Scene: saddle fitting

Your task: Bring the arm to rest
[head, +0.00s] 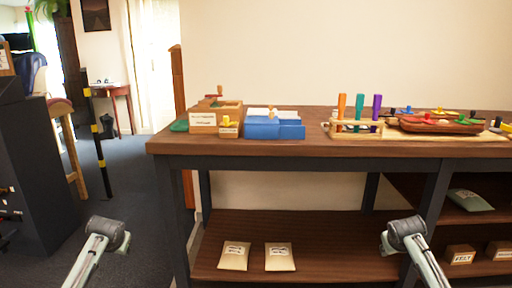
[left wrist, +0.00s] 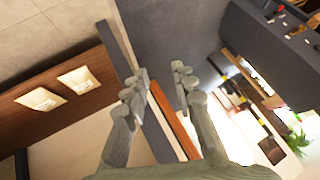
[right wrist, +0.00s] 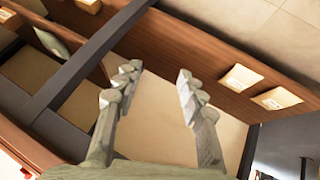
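My left gripper (left wrist: 160,88) is open and empty in the left wrist view, its two grey fingers apart with floor and a table leg behind them. My right gripper (right wrist: 156,82) is open and empty in the right wrist view, its fingers wide apart with the lower shelf and wall behind. In the head view both of my forearms show at the bottom, left and right, in front of the workbench (head: 300,147). The grippers themselves are not visible there. Neither gripper touches anything that I can see.
The bench top holds wooden boxes (head: 202,121), a blue box (head: 262,129), a rack of colored handles (head: 356,127) and a brown tray (head: 437,126). Two pouches (head: 235,256) (head: 280,257) lie on the lower shelf. A dark cabinet (head: 30,170) and a striped post (head: 98,145) stand left.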

